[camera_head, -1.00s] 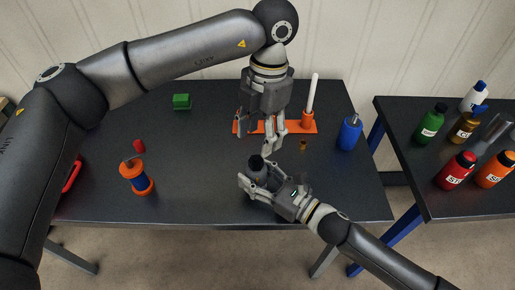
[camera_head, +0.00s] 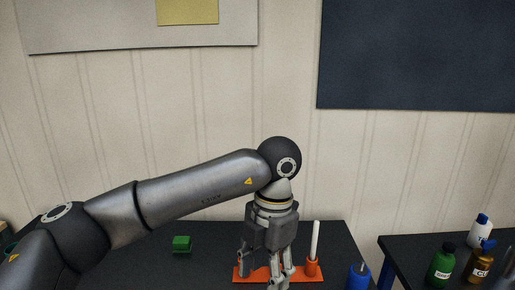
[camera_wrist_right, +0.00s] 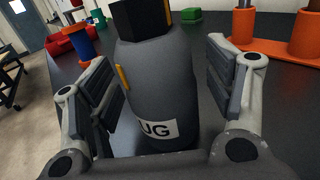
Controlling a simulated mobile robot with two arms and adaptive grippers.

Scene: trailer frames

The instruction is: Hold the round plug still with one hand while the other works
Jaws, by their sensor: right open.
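In the right wrist view the round plug (camera_wrist_right: 155,85) is a dark grey, rounded body with a black angular top and a white label on which "UG" is readable. It stands between the two fingers of my right gripper (camera_wrist_right: 172,85), which is open, with a gap at the right finger. The plug and my right gripper are outside the head view now. My left gripper (camera_head: 267,270) points down over the orange base (camera_head: 306,273) on the table. Its fingers stand apart, and their tips are at the bottom edge of the picture.
An orange holder with a white rod (camera_head: 314,242) stands right of my left gripper. A blue bottle (camera_head: 359,276) is further right, and a green block (camera_head: 182,244) lies left. A second table holds several bottles, one green (camera_head: 441,264). A blue-and-orange object (camera_wrist_right: 78,42) shows beyond the plug.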

